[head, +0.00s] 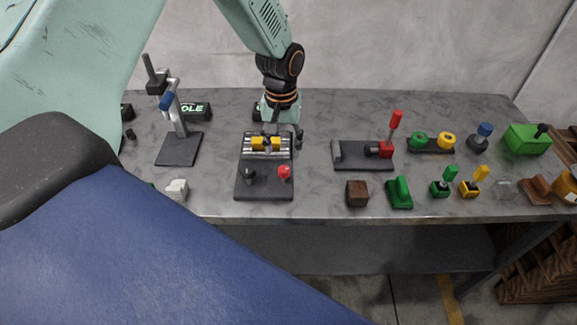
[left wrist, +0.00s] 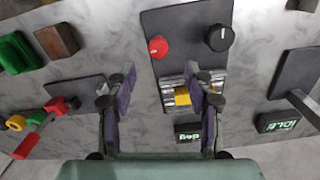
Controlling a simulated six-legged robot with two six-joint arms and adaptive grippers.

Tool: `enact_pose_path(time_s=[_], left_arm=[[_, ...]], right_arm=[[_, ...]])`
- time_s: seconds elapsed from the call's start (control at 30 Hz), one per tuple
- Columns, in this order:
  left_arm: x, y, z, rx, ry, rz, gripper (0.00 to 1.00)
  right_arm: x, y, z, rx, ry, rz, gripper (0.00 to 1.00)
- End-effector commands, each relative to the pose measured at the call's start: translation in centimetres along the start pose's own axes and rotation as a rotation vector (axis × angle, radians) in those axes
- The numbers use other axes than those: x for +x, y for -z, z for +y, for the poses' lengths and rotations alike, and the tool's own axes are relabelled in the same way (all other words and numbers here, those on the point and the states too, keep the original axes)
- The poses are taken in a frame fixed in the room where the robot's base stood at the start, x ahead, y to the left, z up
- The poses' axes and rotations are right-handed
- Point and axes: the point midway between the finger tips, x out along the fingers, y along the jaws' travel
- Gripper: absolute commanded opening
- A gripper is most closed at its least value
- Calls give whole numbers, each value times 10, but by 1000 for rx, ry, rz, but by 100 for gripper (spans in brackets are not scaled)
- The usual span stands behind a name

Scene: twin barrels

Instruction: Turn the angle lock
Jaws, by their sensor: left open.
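In the head view, a dark plate (head: 263,190) on the bench carries twin metal barrels with yellow parts (head: 259,144), a black knob (head: 249,175) and a red knob (head: 285,172). The wrist view shows the black knob (left wrist: 219,38), the red knob (left wrist: 158,46) and the yellow part (left wrist: 182,96). I cannot tell which part is the angle lock. My left gripper (head: 281,130) is over the back of this plate. In the wrist view its fingers (left wrist: 163,84) are apart with nothing gripped; one finger overlaps the barrels. My right gripper is not in view.
Left of the plate stands a metal post with a blue knob (head: 167,100) on a dark base (head: 179,149). Right of it is a fixture with a red lever (head: 395,125). A wooden block (head: 357,193) and several coloured parts fill the right side. Small dark displays stand behind.

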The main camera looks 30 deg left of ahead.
Motion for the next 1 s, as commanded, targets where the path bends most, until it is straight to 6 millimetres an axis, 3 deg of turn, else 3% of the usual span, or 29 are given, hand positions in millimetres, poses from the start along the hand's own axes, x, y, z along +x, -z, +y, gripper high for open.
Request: enact_pose_path(time_s=[0.13,0.4,0.6,0.97,1.0], left_arm=[[7,2,-1,-4,5,-4,52],[50,0,0,-1,5,-5,52],[70,0,3,1,4,-3,52],[75,0,4,1,3,-1,52],[75,0,4,1,3,-1,49]], right_arm=[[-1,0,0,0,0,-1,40],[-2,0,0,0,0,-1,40],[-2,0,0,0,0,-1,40],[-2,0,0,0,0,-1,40],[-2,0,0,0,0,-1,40]])
